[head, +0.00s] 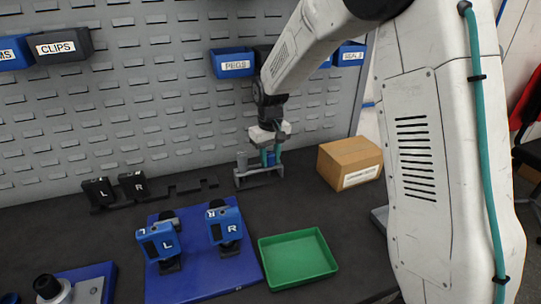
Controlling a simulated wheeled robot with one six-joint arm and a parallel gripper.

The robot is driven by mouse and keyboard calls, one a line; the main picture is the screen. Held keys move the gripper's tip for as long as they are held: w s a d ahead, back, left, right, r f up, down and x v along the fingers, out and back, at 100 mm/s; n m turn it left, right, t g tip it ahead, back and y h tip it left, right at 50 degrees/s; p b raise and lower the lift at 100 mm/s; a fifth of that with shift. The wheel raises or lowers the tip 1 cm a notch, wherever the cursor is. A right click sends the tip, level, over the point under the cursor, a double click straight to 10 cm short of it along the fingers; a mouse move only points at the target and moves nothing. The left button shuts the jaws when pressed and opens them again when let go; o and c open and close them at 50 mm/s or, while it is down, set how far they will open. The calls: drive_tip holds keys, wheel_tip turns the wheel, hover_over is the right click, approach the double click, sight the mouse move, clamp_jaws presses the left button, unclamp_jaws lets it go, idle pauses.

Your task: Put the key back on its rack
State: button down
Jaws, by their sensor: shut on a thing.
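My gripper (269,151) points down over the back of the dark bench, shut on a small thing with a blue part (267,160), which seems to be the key. The fingers hide most of it, and its shape is too small to tell. Directly below stands a small grey metal rack (259,181). A grey upright piece (242,161) stands at its left end, beside the gripper. The held thing is at or just above the rack; I cannot tell whether they touch.
A cardboard box (349,160) stands to the right of the rack. In front are a green tray (298,259) and a blue board (207,276) bearing blue L and R blocks. A black holder (160,192) lies left. Blue bins (232,63) hang on the panel behind.

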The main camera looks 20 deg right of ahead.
drive_tip(key=c, duration=1.1)
unclamp_jaws()
wheel_tip(320, 180, up, 11)
drive_tip(key=s+r, duration=0.6)
drive_tip(key=s, duration=0.1)
drive_tip(key=s+d, duration=0.1)
drive_tip(key=s, duration=0.9)
drive_tip(key=s+d+f+m, duration=0.1)
drive_tip(key=s, duration=0.8)
drive_tip(key=s+d+m+t, duration=0.1)
drive_tip(key=s, duration=0.9)
drive_tip(key=shift+s+f, duration=0.3)
